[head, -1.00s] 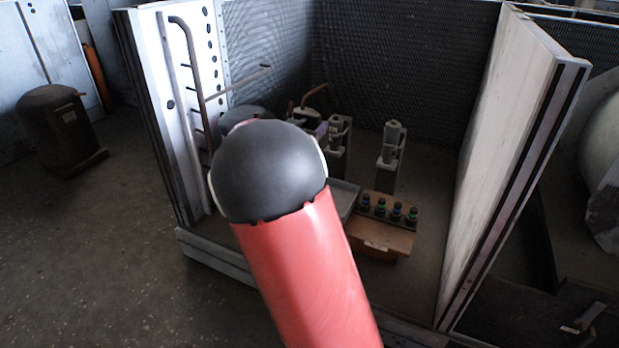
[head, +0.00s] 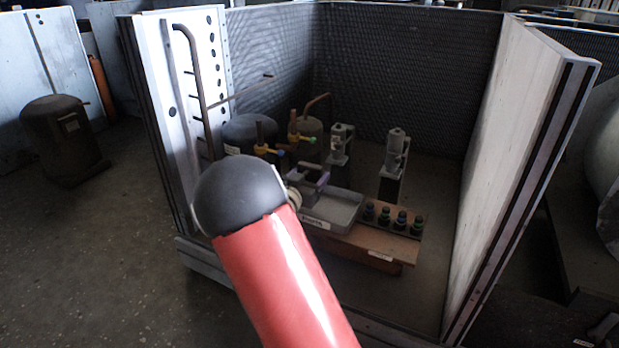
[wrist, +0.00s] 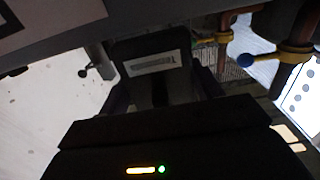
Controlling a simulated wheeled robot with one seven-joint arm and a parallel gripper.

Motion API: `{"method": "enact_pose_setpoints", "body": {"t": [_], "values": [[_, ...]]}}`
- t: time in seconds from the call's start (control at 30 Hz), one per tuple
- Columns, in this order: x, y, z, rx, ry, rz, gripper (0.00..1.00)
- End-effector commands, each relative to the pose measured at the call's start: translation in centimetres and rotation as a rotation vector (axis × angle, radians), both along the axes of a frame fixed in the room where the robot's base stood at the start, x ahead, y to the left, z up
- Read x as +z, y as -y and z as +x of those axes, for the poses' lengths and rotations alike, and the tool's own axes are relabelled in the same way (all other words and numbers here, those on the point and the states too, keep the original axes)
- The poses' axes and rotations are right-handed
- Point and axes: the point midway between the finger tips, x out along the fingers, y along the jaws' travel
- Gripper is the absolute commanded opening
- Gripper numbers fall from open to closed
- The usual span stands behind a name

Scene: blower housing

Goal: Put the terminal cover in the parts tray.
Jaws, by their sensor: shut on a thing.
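In the wrist view my gripper (wrist: 162,88) is shut on a black piece with a pale printed label, the terminal cover (wrist: 152,57). The print is too small to read fully. In the head view my red arm with its black rounded joint hides part of the scene, and I cannot clearly make out the gripper or the cover there. The parts tray (head: 345,219) is a shallow grey tray with a label on its front, on the bench right of my arm. A purplish-grey shape over its left end may be my gripper. I cannot tell whether anything touches the tray.
A row of several dark knobbed pieces (head: 392,216) stands right of the tray. Two grey upright fittings (head: 396,150) stand behind. A blue-handled valve (head: 270,150) on a pipe is close left; it also shows in the wrist view (wrist: 262,58). A pale panel (head: 510,150) bounds the right.

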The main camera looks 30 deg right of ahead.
Motion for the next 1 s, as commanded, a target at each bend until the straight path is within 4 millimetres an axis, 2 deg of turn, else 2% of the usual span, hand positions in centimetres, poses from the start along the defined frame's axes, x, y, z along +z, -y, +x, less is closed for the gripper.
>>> {"method": "enact_pose_setpoints", "body": {"t": [0.57, 0.6, 0.73, 1.0], "values": [[-1.2, 0.0, 0.0, 0.000, 0.000, 0.000, 0.42], [-1.2, 0.0, 0.0, 0.000, -0.001, -0.001, 0.69], [-1.2, 0.0, 0.0, 0.000, -0.001, -0.001, 0.86], [-1.1, 0.0, 0.0, 0.001, 0.000, 0.000, 0.87]]}}
